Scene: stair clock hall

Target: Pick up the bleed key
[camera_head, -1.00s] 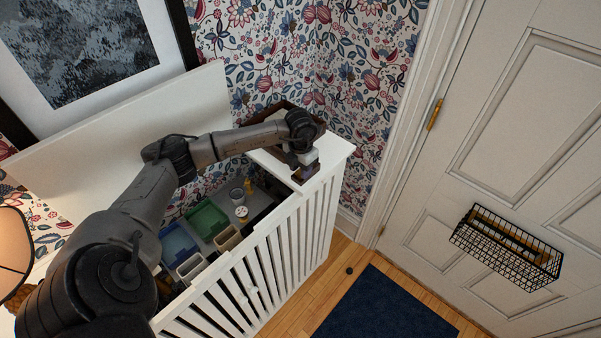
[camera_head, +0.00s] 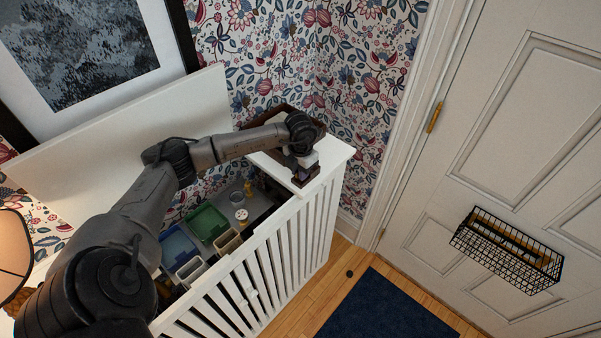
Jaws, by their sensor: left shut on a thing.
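My left gripper (camera_head: 303,172) is at the right end of the white cabinet top, pointing down close to its surface. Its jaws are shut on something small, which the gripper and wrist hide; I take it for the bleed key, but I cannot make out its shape. A dark brown tray (camera_head: 262,121) sits on the cabinet top behind the wrist, partly covered by the arm. My right gripper is not in view.
The white slatted cabinet (camera_head: 338,152) has its lid (camera_head: 95,140) raised. Inside are a blue bin (camera_head: 178,246), a green bin (camera_head: 207,222) and small containers. A wire basket (camera_head: 507,250) hangs on the white door. A dark blue mat (camera_head: 385,308) lies on the floor.

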